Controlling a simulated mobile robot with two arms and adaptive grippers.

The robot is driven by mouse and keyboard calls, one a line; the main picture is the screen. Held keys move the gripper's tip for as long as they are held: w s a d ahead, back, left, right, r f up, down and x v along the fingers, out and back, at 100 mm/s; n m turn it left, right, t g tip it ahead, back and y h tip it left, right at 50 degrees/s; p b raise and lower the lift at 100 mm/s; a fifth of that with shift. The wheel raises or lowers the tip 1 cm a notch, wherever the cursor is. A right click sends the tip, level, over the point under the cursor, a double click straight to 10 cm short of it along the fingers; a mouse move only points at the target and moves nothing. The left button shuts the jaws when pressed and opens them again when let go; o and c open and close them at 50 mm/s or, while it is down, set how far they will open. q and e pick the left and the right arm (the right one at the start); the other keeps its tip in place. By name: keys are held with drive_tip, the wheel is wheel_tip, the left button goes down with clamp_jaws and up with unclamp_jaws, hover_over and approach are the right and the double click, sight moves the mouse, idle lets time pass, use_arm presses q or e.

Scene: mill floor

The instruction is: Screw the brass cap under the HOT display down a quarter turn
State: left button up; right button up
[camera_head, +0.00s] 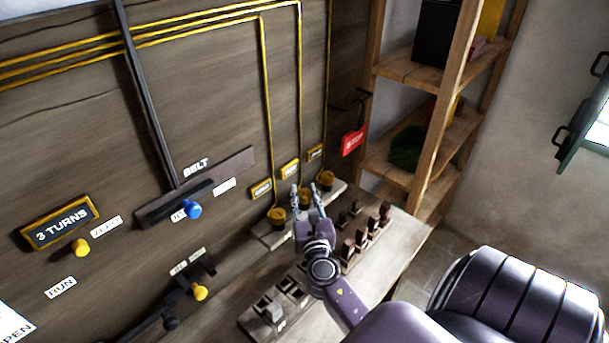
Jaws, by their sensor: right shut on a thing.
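Three brass caps stand in a row on a small wooden ledge: a left cap (277,216), a middle cap (304,195) and a right cap (326,178). A small yellow-framed display is on the wall above each: left (261,189), middle (290,169) and right (315,154). Their lettering is too small to read surely, so I cannot tell which is HOT. My right gripper (304,192) is shut on the middle cap, one finger on each side. Its palm and fingers hide part of the cap. My left gripper is not in view.
Several brown upright blocks (362,238) stand on the bench (403,251) right of my gripper. Left on the wall are a blue knob (192,209), yellow knobs (81,247) and a "3 TURNS" display (61,223). A red tag (353,141) hangs near the wooden shelf (428,178).

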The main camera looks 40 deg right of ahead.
drive_tip(key=shift+m+g+h, duration=0.6)
drive_tip(key=shift+g+h, duration=0.1)
drive_tip(key=shift+h, duration=0.2)
drive_tip(key=shift+m, duration=0.3)
drive_tip(key=o, duration=1.2)
